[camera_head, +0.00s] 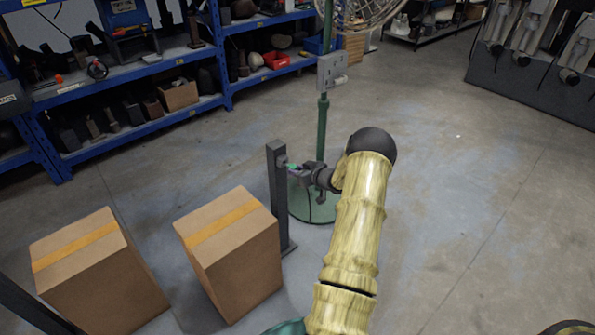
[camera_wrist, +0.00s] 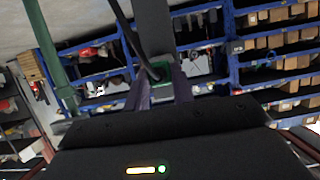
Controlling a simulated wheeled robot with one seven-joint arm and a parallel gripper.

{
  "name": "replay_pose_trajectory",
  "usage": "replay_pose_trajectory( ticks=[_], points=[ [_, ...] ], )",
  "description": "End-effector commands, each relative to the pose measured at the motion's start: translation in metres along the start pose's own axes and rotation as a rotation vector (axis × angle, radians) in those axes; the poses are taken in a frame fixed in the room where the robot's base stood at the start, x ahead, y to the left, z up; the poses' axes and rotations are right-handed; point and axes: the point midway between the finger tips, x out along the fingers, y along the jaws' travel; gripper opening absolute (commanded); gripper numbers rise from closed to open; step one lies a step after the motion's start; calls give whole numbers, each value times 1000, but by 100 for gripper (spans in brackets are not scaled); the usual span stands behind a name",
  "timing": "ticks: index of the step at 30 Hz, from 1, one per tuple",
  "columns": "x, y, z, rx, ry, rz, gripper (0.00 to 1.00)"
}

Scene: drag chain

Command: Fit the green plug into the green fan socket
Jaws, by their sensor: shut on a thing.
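My gripper (camera_head: 297,170) is beside the upper part of a dark grey post in the head view. It is shut on the green plug (camera_head: 291,166), which shows as a small green spot against the post. In the wrist view the green plug (camera_wrist: 161,70) sits between the two fingertips of my gripper (camera_wrist: 162,82), with a black cable running up from it. I cannot tell whether the plug touches the post. The green fan (camera_head: 323,120) stands behind my gripper, with a grey socket box (camera_head: 332,71) on its pole. Which opening is the socket is too small to tell.
The dark grey post (camera_head: 279,205) stands left of my gripper. Two cardboard boxes, one nearer the post (camera_head: 235,262) and one farther left (camera_head: 95,275), stand on the floor. Blue shelves (camera_head: 150,70) line the back left. The floor to the right is clear.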

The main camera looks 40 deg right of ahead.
Motion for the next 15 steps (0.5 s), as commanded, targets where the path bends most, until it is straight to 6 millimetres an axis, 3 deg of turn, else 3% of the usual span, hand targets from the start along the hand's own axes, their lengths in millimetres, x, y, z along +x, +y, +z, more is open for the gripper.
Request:
replay_pose_trajectory(
  ticks=[15],
  points=[
    [9,0,-4,-1,0,0,0]
  ],
)
